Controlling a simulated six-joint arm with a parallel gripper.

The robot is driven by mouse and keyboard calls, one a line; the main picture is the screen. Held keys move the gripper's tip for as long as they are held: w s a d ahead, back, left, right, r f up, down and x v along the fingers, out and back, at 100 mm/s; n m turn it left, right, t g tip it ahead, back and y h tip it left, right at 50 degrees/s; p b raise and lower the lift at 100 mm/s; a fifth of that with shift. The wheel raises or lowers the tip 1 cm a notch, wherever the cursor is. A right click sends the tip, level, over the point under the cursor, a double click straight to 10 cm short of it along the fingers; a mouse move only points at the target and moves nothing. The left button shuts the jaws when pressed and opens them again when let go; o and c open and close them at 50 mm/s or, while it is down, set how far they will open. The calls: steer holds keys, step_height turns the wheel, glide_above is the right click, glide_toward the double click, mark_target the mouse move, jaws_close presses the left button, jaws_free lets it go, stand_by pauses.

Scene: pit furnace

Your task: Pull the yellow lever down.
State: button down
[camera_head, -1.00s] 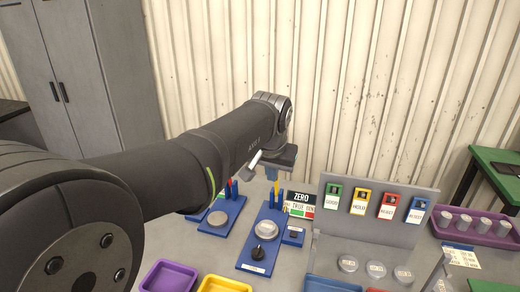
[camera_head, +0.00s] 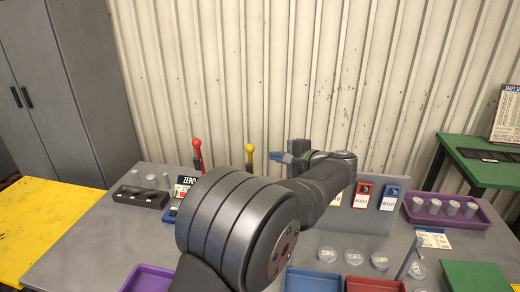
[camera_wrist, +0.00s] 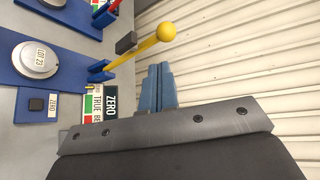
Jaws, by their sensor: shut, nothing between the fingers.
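The yellow lever (camera_head: 250,157) stands upright with a round yellow knob at its top, left of my gripper in the head view. Its base is hidden behind my arm there. In the wrist view the yellow lever (camera_wrist: 166,32) shows its knob and rod, rising from a blue base. My gripper (camera_head: 273,156) has blue fingers pointing left, close to the lever at about knob height in the picture. In the wrist view the gripper's fingers (camera_wrist: 158,68) are together and empty, just beside the knob with a small visible gap.
A red lever (camera_head: 197,154) stands further left. A scale with a round pan (camera_wrist: 36,58) and a ZERO sign (camera_wrist: 113,102) lie near the yellow lever. A rack with coloured tags (camera_head: 366,190) and a purple tray (camera_head: 447,213) stand right. The corrugated wall is behind.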

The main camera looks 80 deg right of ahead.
steer(key=shift+s+d+r+m+t+h, duration=0.15)
steer(key=shift+s+d+m+h, duration=0.1)
steer(key=shift+s, duration=0.15)
steer(key=shift+s+d+m+t+h, duration=0.1)
steer(key=shift+s+m+t+h, duration=0.05)
steer(key=shift+s+h, duration=0.15)
steer(key=x, duration=1)
steer(key=shift+a, duration=0.1)
steer(key=a+f, duration=0.5)
steer(key=a, duration=0.6)
steer(key=shift+f, duration=0.15)
stand_by(0.4)
